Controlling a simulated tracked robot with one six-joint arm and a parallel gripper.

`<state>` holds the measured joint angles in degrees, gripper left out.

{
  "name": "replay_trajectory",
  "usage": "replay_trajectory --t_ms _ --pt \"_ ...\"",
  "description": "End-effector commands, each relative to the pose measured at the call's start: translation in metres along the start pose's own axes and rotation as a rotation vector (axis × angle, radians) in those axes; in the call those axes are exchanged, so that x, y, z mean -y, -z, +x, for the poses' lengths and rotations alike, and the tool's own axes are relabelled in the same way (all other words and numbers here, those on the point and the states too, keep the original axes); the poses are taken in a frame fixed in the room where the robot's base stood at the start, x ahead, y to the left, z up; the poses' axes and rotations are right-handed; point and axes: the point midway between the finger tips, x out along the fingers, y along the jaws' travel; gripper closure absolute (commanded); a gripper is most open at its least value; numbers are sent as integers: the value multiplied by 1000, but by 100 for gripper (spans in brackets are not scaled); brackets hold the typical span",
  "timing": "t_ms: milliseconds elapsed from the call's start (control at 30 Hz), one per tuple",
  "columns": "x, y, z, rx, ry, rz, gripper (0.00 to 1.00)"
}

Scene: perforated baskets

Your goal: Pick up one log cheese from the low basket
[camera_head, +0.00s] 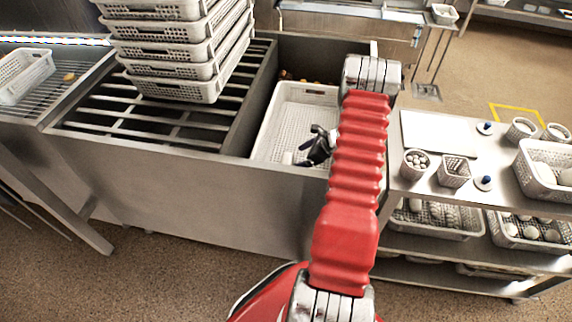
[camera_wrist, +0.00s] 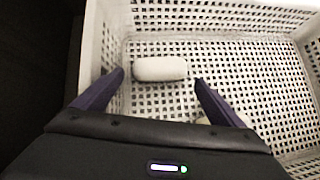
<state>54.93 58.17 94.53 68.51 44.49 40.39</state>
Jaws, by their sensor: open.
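A white log cheese (camera_wrist: 160,69) lies on the perforated floor of the low white basket (camera_wrist: 250,17), near its left wall in the wrist view. My gripper (camera_wrist: 160,80) is open, with its two dark fingers on either side of the log's near edge and nothing held. In the head view my gripper (camera_head: 312,156) reaches down inside the low basket (camera_head: 268,128), and a pale end of the log cheese (camera_head: 287,158) shows at its left. A second pale piece (camera_wrist: 204,121) is partly hidden behind my gripper's body.
The low basket sits in a deep steel basin (camera_head: 190,190). A stack of white baskets (camera_head: 175,53) stands on the slatted rack (camera_head: 130,127) to the left. A steel shelf cart (camera_head: 425,196) with cups and filled baskets is at the right. The basket's right side is bare.

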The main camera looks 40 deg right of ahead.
Motion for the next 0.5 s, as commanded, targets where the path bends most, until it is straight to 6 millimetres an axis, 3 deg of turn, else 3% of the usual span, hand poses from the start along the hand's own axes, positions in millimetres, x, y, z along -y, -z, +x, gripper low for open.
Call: replay_trajectory --t_ms 500 --pt "0 -1 12 1 -1 0 9"
